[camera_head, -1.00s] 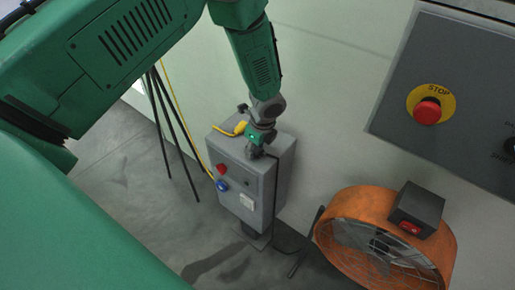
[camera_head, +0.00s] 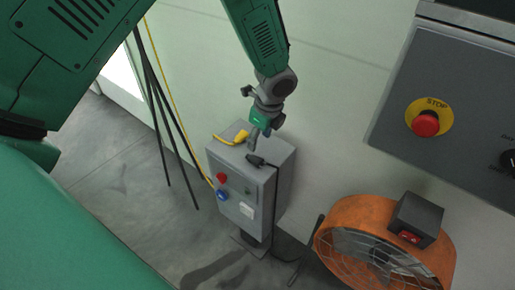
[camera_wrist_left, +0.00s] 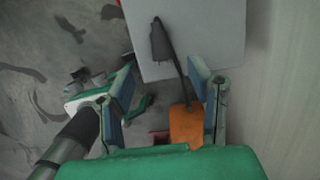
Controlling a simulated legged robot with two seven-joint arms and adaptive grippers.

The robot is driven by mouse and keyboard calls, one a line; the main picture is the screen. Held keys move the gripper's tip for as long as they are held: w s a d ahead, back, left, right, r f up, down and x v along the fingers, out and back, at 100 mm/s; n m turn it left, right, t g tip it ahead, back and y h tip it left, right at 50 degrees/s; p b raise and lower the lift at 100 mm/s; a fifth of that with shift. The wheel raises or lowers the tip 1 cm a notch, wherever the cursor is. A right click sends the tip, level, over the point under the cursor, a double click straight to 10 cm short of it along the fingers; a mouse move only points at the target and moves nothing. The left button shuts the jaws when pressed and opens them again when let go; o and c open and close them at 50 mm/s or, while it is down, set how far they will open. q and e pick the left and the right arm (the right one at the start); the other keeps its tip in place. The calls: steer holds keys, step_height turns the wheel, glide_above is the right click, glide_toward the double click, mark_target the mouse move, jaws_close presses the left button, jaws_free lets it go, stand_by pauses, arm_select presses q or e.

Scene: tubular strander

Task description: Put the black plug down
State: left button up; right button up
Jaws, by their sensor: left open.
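The black plug (camera_head: 256,160) lies on the top of the grey control box (camera_head: 275,176), near its front edge. In the left wrist view the plug (camera_wrist_left: 158,42) rests on the pale box top (camera_wrist_left: 205,35), and its dark cable runs down between my fingers. My left gripper (camera_head: 252,142) is just above and behind the plug in the head view. Its fingers (camera_wrist_left: 161,72) are spread apart with nothing held between them. My right gripper is not in view.
A yellow plug (camera_head: 240,138) with a yellow cable lies on the same box top. The box front has a red button (camera_head: 221,177) and a blue socket (camera_head: 222,196). An orange fan (camera_head: 335,215) stands to the right, below a panel with a red stop button (camera_head: 426,123).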

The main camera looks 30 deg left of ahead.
arm_select(q)
steer(key=s+d+f+n+h, duration=0.25)
steer(key=s+f+n, duration=0.25)
steer(key=s, duration=0.4)
steer(key=s+d+f+n+h, duration=0.1)
steer(key=s+d+f+n, duration=0.25)
steer(key=s+f, duration=0.4)
steer(key=s+a+n+y, duration=0.1)
steer(key=s+a+n, duration=0.2)
steer(key=s+n, duration=0.6)
steer(key=s, duration=0.4)
steer(key=shift+s+a+n, duration=0.15)
steer(key=shift+s+n, duration=0.1)
steer(key=shift+n, duration=0.1)
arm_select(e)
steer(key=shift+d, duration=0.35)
arm_select(q)
steer(key=shift+r, duration=0.1)
steer(key=f+b, duration=0.1)
steer(key=f, duration=0.1)
steer(key=f+b, duration=0.2)
steer(key=shift+w+b, duration=0.2)
steer(key=shift+b, duration=0.1)
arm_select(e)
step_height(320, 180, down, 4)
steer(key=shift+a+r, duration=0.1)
arm_select(q)
steer(key=shift+r, duration=0.1)
